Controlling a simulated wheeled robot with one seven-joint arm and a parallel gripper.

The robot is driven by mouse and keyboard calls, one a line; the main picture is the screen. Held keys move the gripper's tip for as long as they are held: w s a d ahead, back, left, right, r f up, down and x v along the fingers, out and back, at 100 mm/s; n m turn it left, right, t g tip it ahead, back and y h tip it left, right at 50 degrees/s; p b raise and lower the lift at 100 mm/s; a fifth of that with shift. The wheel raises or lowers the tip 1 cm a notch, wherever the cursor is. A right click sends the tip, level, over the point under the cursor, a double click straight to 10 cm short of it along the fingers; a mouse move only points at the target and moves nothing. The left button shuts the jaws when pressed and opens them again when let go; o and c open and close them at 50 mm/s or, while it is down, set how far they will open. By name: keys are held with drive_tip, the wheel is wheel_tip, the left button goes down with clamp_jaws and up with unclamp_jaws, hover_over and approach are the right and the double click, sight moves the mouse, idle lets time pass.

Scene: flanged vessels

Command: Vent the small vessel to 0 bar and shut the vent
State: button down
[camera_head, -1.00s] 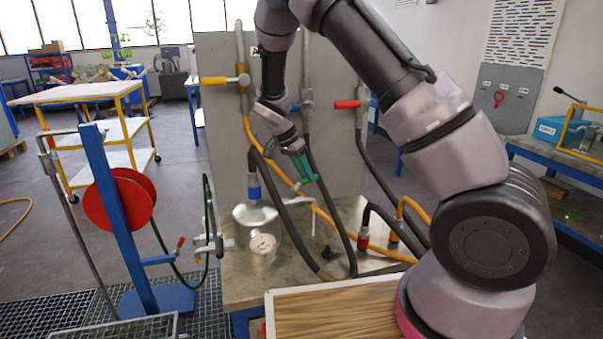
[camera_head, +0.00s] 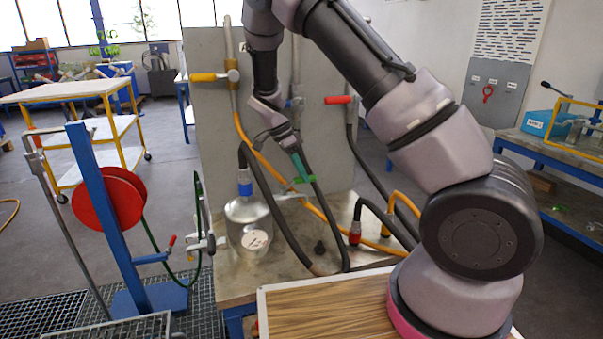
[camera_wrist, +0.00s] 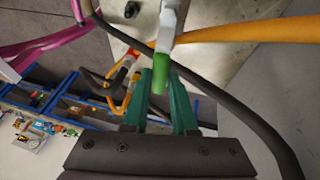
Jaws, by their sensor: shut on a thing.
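A small silvery vessel (camera_head: 247,214) stands upright on the bench, with a blue collar (camera_head: 245,188) and a dark hose on top. A round white gauge (camera_head: 255,240) is on its front; its reading is too small to make out. My gripper (camera_head: 302,176) is right of and above the vessel, with green fingers pointing down. In the wrist view, my gripper (camera_wrist: 161,98) is shut on a green-tipped handle (camera_wrist: 161,79) that hangs from a grey fitting (camera_wrist: 170,35). Which line that fitting belongs to is unclear.
Yellow (camera_head: 204,77) and red (camera_head: 338,100) valve handles sit on the upright grey panel. Dark and yellow hoses run around my gripper. A red hose reel (camera_head: 95,200) on a blue post stands left. A wooden-topped board (camera_head: 330,310) lies in front.

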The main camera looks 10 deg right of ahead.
drive_tip(key=c, duration=0.7)
unclamp_jaws()
drive_tip(key=v, duration=1)
drive_tip(key=shift+a+r, duration=0.1)
drive_tip(key=shift+r, duration=0.3)
